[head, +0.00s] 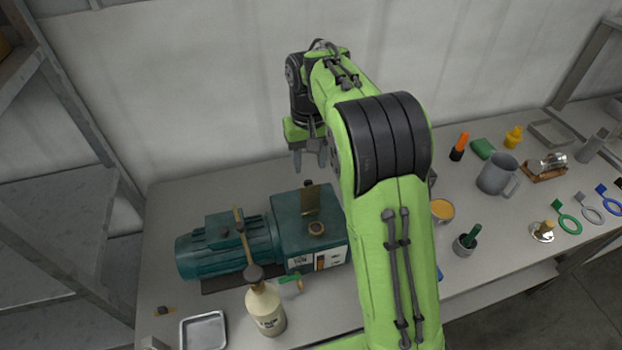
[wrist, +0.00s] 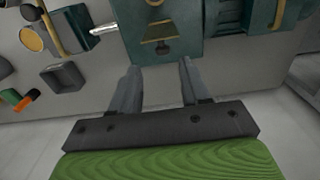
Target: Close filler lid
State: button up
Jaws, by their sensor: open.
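The green pump unit (head: 312,262) stands on the bench, with its ribbed motor on the left. A brass filler lid (head: 311,203) stands raised on top of the box, behind the round filler opening (head: 317,228). A dark knob (head: 308,183) shows at the lid's upper edge. My gripper (head: 310,162) is open and empty, above and behind the box. In the wrist view, my gripper's fingers (wrist: 158,78) are spread and apart from the lid; the brass lid (wrist: 157,32) and dark knob (wrist: 162,48) lie just beyond the tips. The jaws touch nothing visible.
A cream oil bottle (head: 265,310) with a long spout and a metal tray (head: 204,331) stand in front. My arm crosses right of the box. A yellow-filled can (head: 442,210), grey mug (head: 497,176) and small tools are right. The back wall (head: 200,90) is close behind.

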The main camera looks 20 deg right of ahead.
aim_at(308, 180)
jog(key=f, duration=0.4)
jog(key=shift+s+a+f, duration=0.15)
jog(key=shift+a+f, duration=0.15)
jog(key=shift+f, duration=0.05)
jog(key=shift+d+f, duration=0.1)
jog(key=shift+f, duration=0.2)
grip_shut()
